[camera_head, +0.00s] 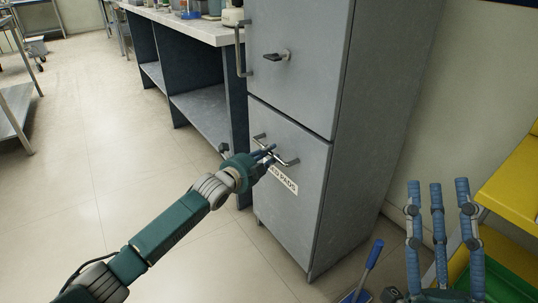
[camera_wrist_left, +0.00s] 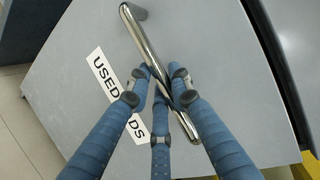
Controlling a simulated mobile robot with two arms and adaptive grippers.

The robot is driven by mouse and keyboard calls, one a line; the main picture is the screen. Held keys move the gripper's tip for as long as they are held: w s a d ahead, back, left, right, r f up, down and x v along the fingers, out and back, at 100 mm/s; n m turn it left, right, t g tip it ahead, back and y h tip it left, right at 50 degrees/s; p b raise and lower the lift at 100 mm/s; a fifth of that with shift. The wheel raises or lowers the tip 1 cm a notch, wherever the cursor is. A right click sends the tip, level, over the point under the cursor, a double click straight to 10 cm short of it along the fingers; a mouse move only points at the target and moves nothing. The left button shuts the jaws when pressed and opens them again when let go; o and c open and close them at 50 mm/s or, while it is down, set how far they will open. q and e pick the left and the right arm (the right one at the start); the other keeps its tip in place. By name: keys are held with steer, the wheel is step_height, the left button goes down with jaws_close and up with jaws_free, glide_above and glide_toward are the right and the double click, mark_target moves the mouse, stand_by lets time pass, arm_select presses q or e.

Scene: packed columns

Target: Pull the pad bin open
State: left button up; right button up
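The pad bin (camera_head: 288,215) is the grey lower front of a tall cabinet, and it looks shut. Its white label (camera_head: 284,181) reads "USED PADS" in the left wrist view (camera_wrist_left: 117,92), partly hidden by my fingers. A steel bar handle (camera_head: 291,162) is fixed above the label. It runs at a slant in the left wrist view (camera_wrist_left: 143,36). My left gripper (camera_head: 267,155) is at this handle, its blue fingers (camera_wrist_left: 161,76) close around the bar. I cannot tell whether they clamp it. My right gripper (camera_head: 437,185) is open and empty, fingers up, at the lower right.
Above the bin is another grey door (camera_head: 299,55) with a latch and a vertical handle. A workbench (camera_head: 188,28) with open shelves stands left of the cabinet. A blue-handled tool (camera_head: 373,255) and a yellow shelf (camera_head: 515,190) are at the right.

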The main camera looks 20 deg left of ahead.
arm_select(q)
jaws_close()
